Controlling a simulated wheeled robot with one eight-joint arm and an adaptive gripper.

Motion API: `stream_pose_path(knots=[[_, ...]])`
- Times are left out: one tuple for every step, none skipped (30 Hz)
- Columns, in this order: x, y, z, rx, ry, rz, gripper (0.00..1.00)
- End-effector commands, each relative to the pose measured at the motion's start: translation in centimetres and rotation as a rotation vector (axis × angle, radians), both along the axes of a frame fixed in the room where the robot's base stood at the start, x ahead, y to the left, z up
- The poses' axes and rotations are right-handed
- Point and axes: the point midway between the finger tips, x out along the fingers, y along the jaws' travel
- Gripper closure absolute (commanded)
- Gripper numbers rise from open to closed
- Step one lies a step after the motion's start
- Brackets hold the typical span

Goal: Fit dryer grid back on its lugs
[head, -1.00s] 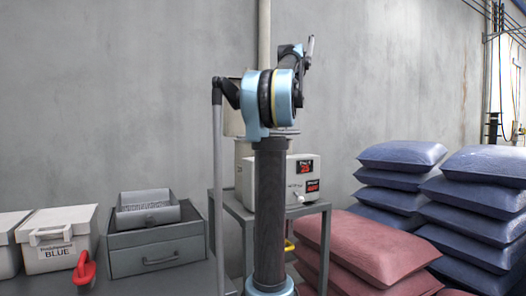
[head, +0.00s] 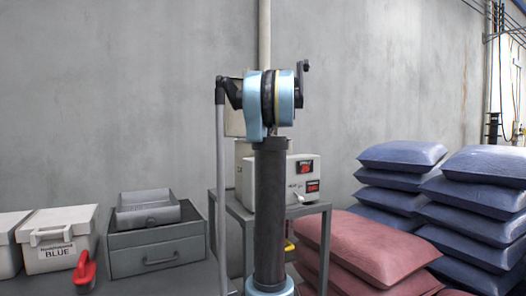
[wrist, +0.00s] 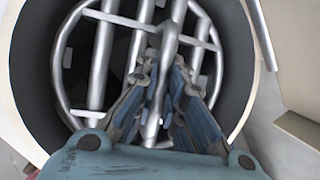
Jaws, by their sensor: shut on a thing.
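The dryer grid (wrist: 101,62), a round metal ring with parallel bars, shows in the wrist view inside the round dryer opening (wrist: 243,62). My gripper (wrist: 164,72) is shut on the grid's middle bar or handle. The grid looks roughly centred in the opening, with the dark inner wall around it. Small pale blocks (wrist: 67,58) show near its edge; I cannot tell if these are the lugs or if the grid touches them. In the head view my arm hides the gripper, the grid and most of the dryer.
A white control box (head: 305,172) with red displays stands on a grey stand (head: 318,208). Red sacks (head: 370,250) and blue sacks (head: 402,155) are piled at right. At left are white bins (head: 60,240), a red-handled tool (head: 85,270) and a grey drawer box (head: 157,252) with a tray on top.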

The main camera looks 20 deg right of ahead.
Motion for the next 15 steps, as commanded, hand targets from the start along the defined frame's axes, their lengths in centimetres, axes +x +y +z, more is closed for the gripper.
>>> stream_pose_path(knots=[[0.0, 0.0, -0.2, 0.000, 0.000, 0.000, 1.00], [0.0, 0.0, -0.4, 0.000, 0.000, 0.000, 1.00], [0.0, 0.0, -0.7, 0.000, 0.000, -0.001, 1.00], [0.0, 0.0, -1.0, 0.000, 0.000, -0.001, 1.00], [0.0, -0.1, -1.4, 0.000, -0.001, -0.001, 1.00], [0.0, -0.1, -1.9, 0.000, 0.000, -0.002, 1.00], [0.0, -0.2, -2.3, 0.000, 0.000, -0.002, 1.00], [0.0, -0.2, -2.7, 0.000, 0.000, -0.002, 1.00], [0.0, -0.2, -3.2, 0.000, 0.000, -0.002, 1.00], [0.0, -0.2, -3.5, 0.000, 0.000, -0.002, 1.00], [-0.1, -0.1, -3.7, 0.000, 0.000, -0.002, 1.00], [-0.1, -0.1, -3.9, 0.000, 0.000, -0.002, 1.00], [-0.1, -0.1, -3.9, 0.000, 0.000, -0.002, 1.00], [-0.1, -0.1, -3.9, 0.000, 0.000, -0.002, 1.00], [-0.1, -0.1, -3.9, 0.000, 0.000, -0.002, 1.00]])
